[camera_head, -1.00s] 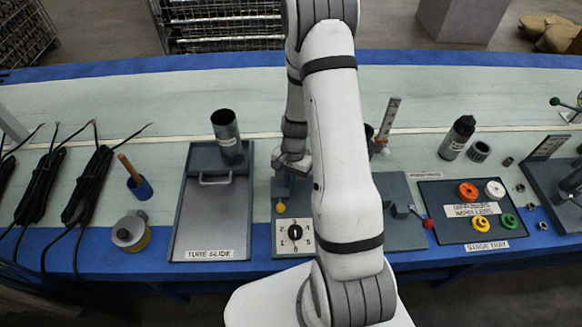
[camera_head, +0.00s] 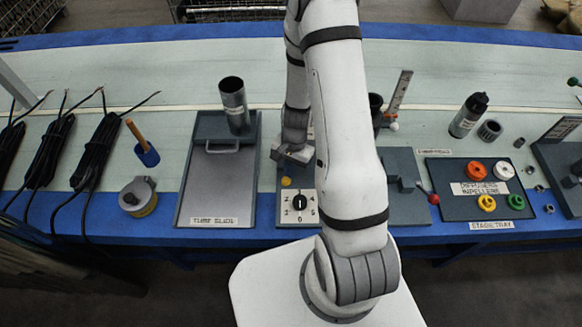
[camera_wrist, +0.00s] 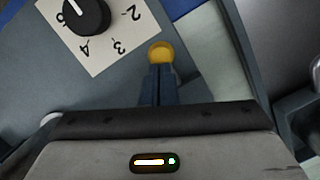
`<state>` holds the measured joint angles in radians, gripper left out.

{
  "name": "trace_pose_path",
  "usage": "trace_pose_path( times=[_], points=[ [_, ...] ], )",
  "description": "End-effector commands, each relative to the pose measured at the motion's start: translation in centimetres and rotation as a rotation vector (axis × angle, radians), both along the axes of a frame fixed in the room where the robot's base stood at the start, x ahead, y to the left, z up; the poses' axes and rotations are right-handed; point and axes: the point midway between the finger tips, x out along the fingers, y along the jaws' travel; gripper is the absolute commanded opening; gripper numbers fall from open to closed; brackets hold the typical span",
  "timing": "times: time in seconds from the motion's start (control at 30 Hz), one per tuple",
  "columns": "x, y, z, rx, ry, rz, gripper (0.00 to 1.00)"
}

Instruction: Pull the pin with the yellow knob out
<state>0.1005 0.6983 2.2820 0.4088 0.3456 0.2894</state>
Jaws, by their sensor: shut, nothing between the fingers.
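The yellow knob (camera_head: 286,182) sits on the grey plate beside the numbered dial, at the dial's upper left in the head view. In the wrist view the yellow knob (camera_wrist: 160,52) shows just beyond the tips of my gripper (camera_wrist: 158,68). The dark blue fingers are together, with nothing held between them. Whether the tips touch the knob I cannot tell. The pin's shaft is not visible. In the head view my gripper (camera_head: 288,165) is over the plate, just behind the knob, and its fingers are hard to make out.
The white dial panel (camera_head: 297,207) with a black knob lies in front. The tube slide tray (camera_head: 213,190) with an upright metal tube (camera_head: 234,100) is at left. At right are a red-ended lever (camera_head: 433,198) and the stage tray (camera_head: 470,222). My arm hides the middle.

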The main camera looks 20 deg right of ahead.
Motion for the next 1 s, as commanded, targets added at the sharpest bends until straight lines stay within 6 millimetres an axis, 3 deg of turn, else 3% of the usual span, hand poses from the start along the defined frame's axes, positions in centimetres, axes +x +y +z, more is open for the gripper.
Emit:
trace_pose_path(
  times=[0.37, 0.57, 0.8, 1.0],
  points=[
    [-0.3, -0.2, 0.2, 0.005, 0.016, 0.0, 0.0],
    [1.5, -2.4, 1.9, 0.003, 0.008, 0.003, 0.0],
    [2.5, -3.3, 7.0, 0.002, 0.001, 0.006, 0.0],
    [3.0, -3.8, 10.1, 0.002, 0.003, 0.006, 0.0]
  ],
)
